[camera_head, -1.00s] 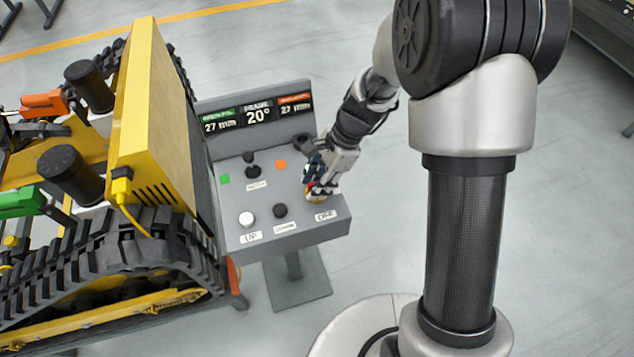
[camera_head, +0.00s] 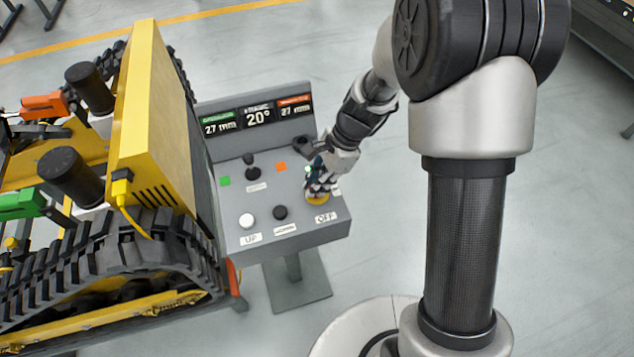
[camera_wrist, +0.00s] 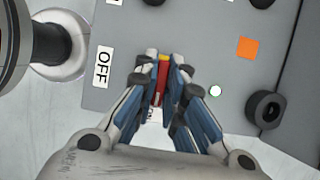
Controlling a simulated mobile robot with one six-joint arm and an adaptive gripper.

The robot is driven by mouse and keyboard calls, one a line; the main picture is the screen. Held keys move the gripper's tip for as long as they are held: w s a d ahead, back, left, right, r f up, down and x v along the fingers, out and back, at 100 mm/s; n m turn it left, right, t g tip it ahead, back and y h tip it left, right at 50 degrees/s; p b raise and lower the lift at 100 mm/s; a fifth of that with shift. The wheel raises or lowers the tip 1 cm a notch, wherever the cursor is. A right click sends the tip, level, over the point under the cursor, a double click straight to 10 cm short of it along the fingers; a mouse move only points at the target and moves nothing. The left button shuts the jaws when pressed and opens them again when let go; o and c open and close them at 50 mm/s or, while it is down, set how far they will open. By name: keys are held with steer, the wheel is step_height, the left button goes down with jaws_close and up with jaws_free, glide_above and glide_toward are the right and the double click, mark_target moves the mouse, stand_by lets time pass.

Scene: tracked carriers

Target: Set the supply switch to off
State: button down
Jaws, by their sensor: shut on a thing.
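The supply switch shows a yellow round base (camera_head: 318,200) at the right end of the grey console, just behind the OFF label (camera_head: 326,217). My gripper (camera_head: 316,188) is down at the switch. In the wrist view my gripper (camera_wrist: 163,62) has its fingers closed on the red switch handle (camera_wrist: 161,78), with a bit of yellow at the tips. The OFF label (camera_wrist: 103,68) lies left of the fingers. An ON label (camera_wrist: 150,112) is mostly hidden under them. The fingers cover most of the switch, so the handle's exact setting cannot be told.
The console (camera_head: 230,190) carries a black joystick (camera_head: 251,166), a white button (camera_head: 246,220) and a black button (camera_head: 280,211). A black ring-shaped part (camera_wrist: 266,108) stands close right of my fingers. A yellow tracked carrier (camera_head: 150,130) stands left of the console.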

steer(key=n+g+p, duration=0.1)
steer(key=n+p, duration=0.2)
steer(key=n, duration=0.1)
steer(key=shift+r+g, duration=0.1)
steer(key=shift+g, duration=0.2)
steer(key=n+g+h+p, duration=0.1)
steer(key=n+p, duration=0.1)
steer(key=n, duration=0.2)
steer(key=shift+n+h, duration=0.3)
steer(key=shift+h, duration=0.1)
steer(key=n+p, duration=0.1)
steer(key=n, duration=0.1)
steer(key=n+h+p, duration=0.1)
steer(key=n, duration=0.1)
steer(key=shift+g+h, duration=0.3)
steer(key=shift+g, duration=0.1)
steer(key=n+h, duration=0.2)
steer(key=n, duration=0.3)
steer(key=shift+p, duration=0.4)
steer(key=c, duration=1.7)
jaws_free()
